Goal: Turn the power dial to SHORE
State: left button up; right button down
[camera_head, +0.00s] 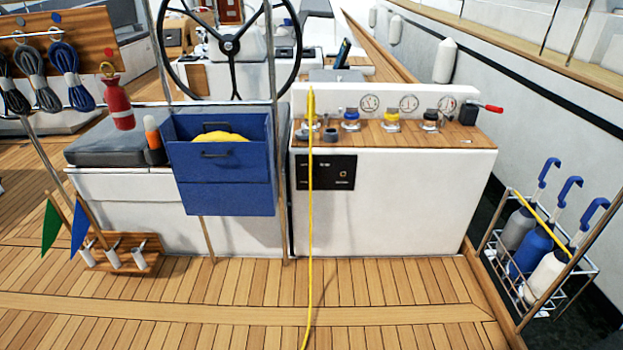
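A black panel (325,183) is set into the front of the white console, left of its middle. It carries a small pale round knob (343,174) near its right side, which may be the power dial. Faint light lettering shows on the panel, too small to read, and I cannot tell where the knob points. A yellow line (310,220) hangs down in front of the panel's left part and hides a strip of it. Neither of my grippers is in view.
The console (400,200) has gauges and several coloured fittings on top. A blue bin (222,190) with yellow contents hangs left of it. A wire rack (540,275) with bottles stands at the right.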

aim_at(314, 174)
jog(key=i+j, duration=0.3)
jog(key=j, duration=0.15)
jog(key=i+j, duration=0.3)
jog(key=j, duration=0.15)
jog(key=i+j+z, duration=0.1)
jog(key=i+j, duration=0.55)
jog(key=j, duration=0.25)
jog(key=i+j, duration=1.1)
jog(key=i+l+z, duration=0.05)
